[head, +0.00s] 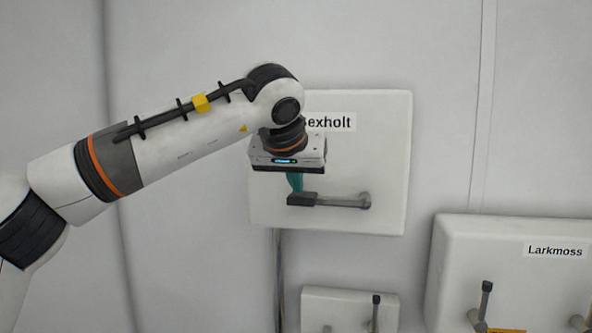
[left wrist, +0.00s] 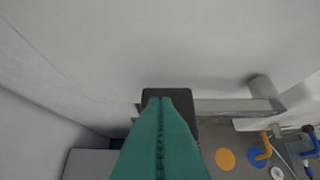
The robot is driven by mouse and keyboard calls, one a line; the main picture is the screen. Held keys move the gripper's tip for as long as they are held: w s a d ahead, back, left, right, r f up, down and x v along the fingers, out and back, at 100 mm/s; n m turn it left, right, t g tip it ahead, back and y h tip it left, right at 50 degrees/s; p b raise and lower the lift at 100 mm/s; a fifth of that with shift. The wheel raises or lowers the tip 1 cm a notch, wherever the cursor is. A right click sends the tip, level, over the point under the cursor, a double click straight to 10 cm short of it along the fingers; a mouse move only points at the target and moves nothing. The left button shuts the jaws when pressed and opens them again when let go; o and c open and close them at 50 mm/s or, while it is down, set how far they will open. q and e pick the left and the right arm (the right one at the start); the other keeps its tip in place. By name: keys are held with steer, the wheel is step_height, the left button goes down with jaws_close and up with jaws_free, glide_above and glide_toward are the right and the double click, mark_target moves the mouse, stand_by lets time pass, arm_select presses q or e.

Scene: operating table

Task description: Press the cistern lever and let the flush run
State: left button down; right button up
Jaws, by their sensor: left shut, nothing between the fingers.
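The white cistern (head: 385,130) hangs on the wall in the head view, its label partly hidden by my arm and reading "exholt". Its grey lever (head: 340,203) lies about level, from a round pivot at the right to a dark end block (head: 301,199) at the left. My left gripper (head: 295,188) points down with its teal fingers shut and empty, right at the dark block; I cannot tell whether they touch. In the left wrist view the shut fingers (left wrist: 160,105) overlap the dark block (left wrist: 167,95), and the lever bar (left wrist: 235,106) runs right. My right gripper is out of view.
A second cistern (head: 500,270) labelled "Larkmoss" is at lower right, with an upright lever (head: 485,300). A smaller white fixture (head: 345,300) with an upright dark-tipped lever is below. A vertical pipe (head: 279,280) runs down under the first cistern.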

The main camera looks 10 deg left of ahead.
mark_target(292, 215)
arm_select(q)
steer(key=f+h+b, duration=0.1)
steer(key=f+b, duration=0.1)
steer(key=f+n+h+b, duration=0.1)
steer(key=f+h+b, duration=0.1)
steer(key=f+n+h+b, duration=0.1)
steer(key=f+b, duration=0.1)
steer(key=b, duration=0.1)
steer(key=shift+a+f, duration=0.1)
steer(key=shift+a, duration=0.2)
steer(key=shift+s, duration=0.15)
steer(key=b+v, duration=0.3)
steer(key=v, duration=0.9)
steer(key=shift+a, duration=0.25)
